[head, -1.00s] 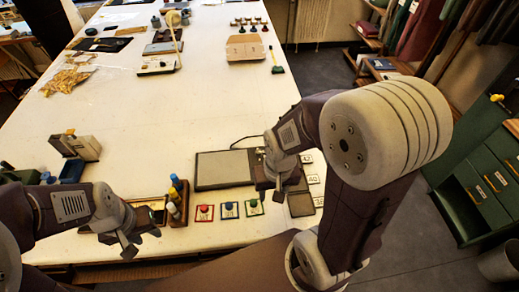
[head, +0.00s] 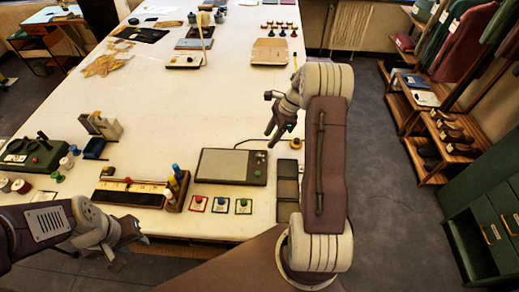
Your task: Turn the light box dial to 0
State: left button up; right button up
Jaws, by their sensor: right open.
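The light box (head: 222,166) is a flat dark-framed box with a grey panel, lying on the white table near its front edge. A narrow strip on its right side carries a small green spot (head: 257,173); the dial and its setting are too small to read. My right gripper (head: 272,130) is open and empty above the table, just beyond the box's back right corner, apart from it. My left gripper (head: 125,244) hangs in front of the table's front edge, far left of the box, with no object visible in it; its jaw opening is unclear.
Three cards with red, blue and green buttons (head: 220,205) lie in front of the box. A wooden tray (head: 130,197) and bottles (head: 178,178) stand left of it. Dark pads (head: 287,188) lie to its right, near my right arm.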

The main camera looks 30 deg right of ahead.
aim_at(259, 155)
jog(key=p+x, duration=0.2)
jog(key=x, duration=0.6)
jog(key=shift+a+f, duration=0.1)
jog(key=shift+f, duration=0.05)
jog(key=shift+w+a+f, duration=0.15)
jog(key=shift+a+f, duration=0.05)
jog(key=shift+f, duration=0.15)
grip_shut()
